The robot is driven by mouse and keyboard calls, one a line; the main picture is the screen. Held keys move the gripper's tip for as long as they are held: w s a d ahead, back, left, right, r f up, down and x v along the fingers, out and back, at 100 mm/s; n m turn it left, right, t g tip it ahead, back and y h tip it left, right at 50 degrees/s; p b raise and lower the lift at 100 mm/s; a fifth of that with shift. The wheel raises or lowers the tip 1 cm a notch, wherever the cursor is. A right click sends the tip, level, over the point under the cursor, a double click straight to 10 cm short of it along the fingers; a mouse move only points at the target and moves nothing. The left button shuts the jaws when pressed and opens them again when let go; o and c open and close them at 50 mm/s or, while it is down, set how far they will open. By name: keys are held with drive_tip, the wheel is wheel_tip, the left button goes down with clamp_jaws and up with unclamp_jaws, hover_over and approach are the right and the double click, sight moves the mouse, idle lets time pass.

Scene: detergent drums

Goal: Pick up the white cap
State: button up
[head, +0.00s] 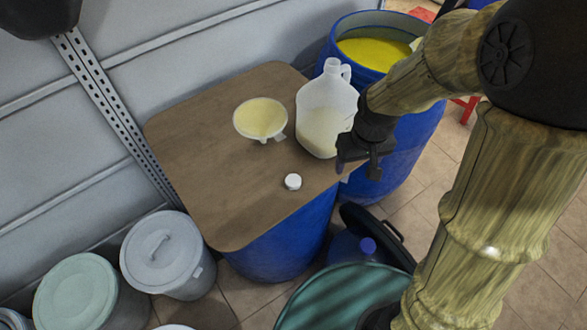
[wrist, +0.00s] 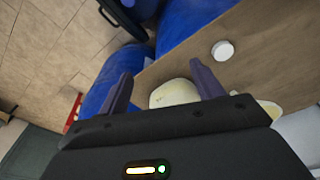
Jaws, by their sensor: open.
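The white cap (head: 293,181) lies on the wooden board (head: 190,165) near its front edge. It also shows in the wrist view (wrist: 222,50), at the upper right, beyond the fingertips. My gripper (head: 362,172) is open and empty, at the right edge of the board, to the right of the cap and apart from it. In the wrist view the two fingers of my gripper (wrist: 158,82) stand spread, with the pale jug (wrist: 174,93) showing between them.
The milky jug (head: 325,115) stands on the board close to my gripper. A funnel (head: 261,118) with yellow contents sits left of it. A blue drum (head: 405,125) of yellow liquid stands at the back right. Lidded buckets (head: 168,255) stand at the lower left. The board around the cap is clear.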

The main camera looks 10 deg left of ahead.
drive_tip(key=a+r+n+p, duration=0.2)
drive_tip(key=a+p, duration=0.1)
drive_tip(key=a, duration=0.4)
drive_tip(key=a+r+n+g+p, duration=0.1)
drive_tip(key=a+r+n+p, duration=0.1)
drive_tip(key=a, duration=0.5)
drive_tip(key=shift+w+a+n+p, duration=0.4)
drive_tip(key=shift+n+p, duration=0.2)
drive_tip(key=shift+p, duration=0.2)
drive_tip(key=p, duration=0.2)
hover_over(293, 180)
drive_tip(key=f, duration=1.2)
drive_tip(key=shift+s+d+f, duration=0.15)
drive_tip(key=shift+s+d, duration=0.1)
drive_tip(key=shift+d, duration=0.05)
drive_tip(key=shift+f+p, duration=0.1)
drive_tip(key=shift+p, duration=0.2)
drive_tip(key=shift+w+a+f+p, duration=0.15)
drive_tip(key=shift+f+p, duration=0.35)
drive_tip(key=shift+f, duration=0.75)
drive_tip(key=shift+w+a+f+p, duration=0.15)
drive_tip(key=shift+f+p, duration=0.3)
drive_tip(key=shift+f, duration=0.8)
drive_tip(key=shift+s, duration=0.1)
